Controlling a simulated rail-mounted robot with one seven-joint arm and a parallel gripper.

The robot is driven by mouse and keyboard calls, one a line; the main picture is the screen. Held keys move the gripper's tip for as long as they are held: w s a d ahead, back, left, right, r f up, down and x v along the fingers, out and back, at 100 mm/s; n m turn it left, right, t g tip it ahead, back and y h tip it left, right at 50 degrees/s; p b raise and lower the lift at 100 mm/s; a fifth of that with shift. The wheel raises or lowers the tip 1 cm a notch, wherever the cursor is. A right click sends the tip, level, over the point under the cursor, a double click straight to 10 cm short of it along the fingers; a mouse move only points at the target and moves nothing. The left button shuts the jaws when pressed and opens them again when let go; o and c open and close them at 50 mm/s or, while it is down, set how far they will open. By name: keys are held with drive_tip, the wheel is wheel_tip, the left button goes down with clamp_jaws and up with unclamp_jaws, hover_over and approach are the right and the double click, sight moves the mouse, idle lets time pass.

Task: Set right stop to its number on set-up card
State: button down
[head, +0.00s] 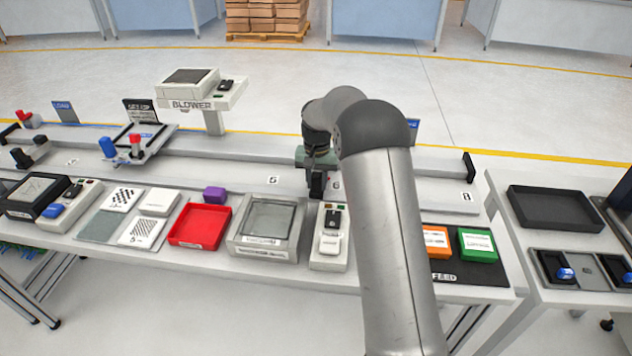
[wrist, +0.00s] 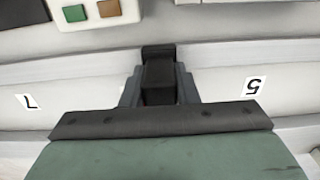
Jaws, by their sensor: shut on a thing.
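My gripper (head: 318,180) is at the long rail behind the bench, between the number plates 5 (head: 272,180) and 8 (head: 467,196), beside the 6 (head: 336,185). In the wrist view my gripper (wrist: 158,92) is shut on a dark block, the right stop (wrist: 158,72), with grey fingers on both sides. In that view the 7 (wrist: 29,101) is at left and the 5 (wrist: 254,86) at right; the 6 is hidden. The set-up card board (head: 140,110) stands behind the rail at left; its number is too small to read.
A carriage (head: 138,145) with blue and red knobs sits on the rail at left. A black end block (head: 468,166) closes the rail's right end. A red tray (head: 200,226), a grey box (head: 268,226) and a switch box (head: 329,245) stand in front of the rail.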

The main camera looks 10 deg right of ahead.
drive_tip(key=shift+r, duration=0.1)
drive_tip(key=c, duration=1.1)
unclamp_jaws()
wheel_tip(320, 180, up, 17)
drive_tip(key=shift+r+b, duration=0.2)
drive_tip(key=shift+b, duration=0.25)
drive_tip(key=s+a+n, duration=0.2)
drive_tip(key=s, duration=1.5)
drive_tip(key=s+f, duration=0.3)
drive_tip(key=s, duration=0.4)
drive_tip(key=s+a+f+n, duration=0.1)
drive_tip(key=s+f, duration=0.2)
drive_tip(key=s, duration=0.5)
drive_tip(key=s+f+n, duration=0.1)
drive_tip(key=s+f, duration=0.2)
drive_tip(key=s, duration=0.5)
drive_tip(key=shift+a+f, duration=0.2)
drive_tip(key=shift+f, duration=0.1)
